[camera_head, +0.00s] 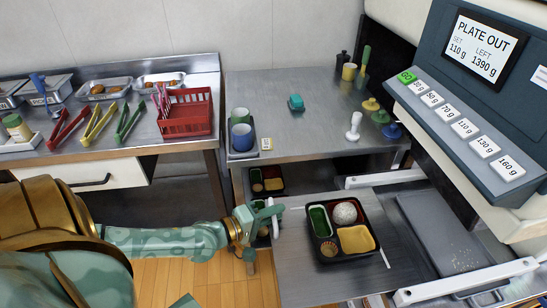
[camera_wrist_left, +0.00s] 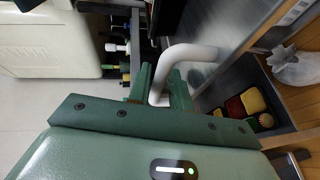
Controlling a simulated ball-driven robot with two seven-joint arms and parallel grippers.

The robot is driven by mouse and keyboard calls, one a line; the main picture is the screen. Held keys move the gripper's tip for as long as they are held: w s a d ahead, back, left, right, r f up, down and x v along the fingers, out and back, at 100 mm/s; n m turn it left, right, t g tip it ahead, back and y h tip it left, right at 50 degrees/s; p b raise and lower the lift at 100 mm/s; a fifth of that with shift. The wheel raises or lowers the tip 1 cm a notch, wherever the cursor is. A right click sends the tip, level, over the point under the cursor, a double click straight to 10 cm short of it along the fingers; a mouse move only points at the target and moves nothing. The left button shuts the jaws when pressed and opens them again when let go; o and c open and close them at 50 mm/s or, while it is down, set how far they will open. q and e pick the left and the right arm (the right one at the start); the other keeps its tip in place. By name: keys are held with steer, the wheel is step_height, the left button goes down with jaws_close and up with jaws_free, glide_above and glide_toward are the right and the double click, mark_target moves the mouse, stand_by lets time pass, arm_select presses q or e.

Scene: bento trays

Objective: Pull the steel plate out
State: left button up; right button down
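The steel plate (camera_head: 298,262) juts out at the lower middle of the head view, beside the machine with the screen. A black bento tray (camera_head: 345,258) sits on it, with rice, a green compartment and yellow and brown food. A white handle (camera_head: 275,218) stands at the plate's left edge; it also shows as a bent white bar in the left wrist view (camera_wrist_left: 188,52). My left gripper (camera_head: 268,218) is at this handle. In the left wrist view its green fingers (camera_wrist_left: 160,92) lie on both sides of the bar and look closed on it. My right gripper is out of view.
The machine's screen (camera_head: 484,47) reads PLATE OUT, set 110 g, left 1390 g. White rails (camera_head: 465,282) flank a grey bed (camera_head: 440,235) right of the plate. Another bento (camera_head: 267,181) sits under the counter (camera_head: 310,130). A red basket (camera_head: 185,112) and tongs stand left.

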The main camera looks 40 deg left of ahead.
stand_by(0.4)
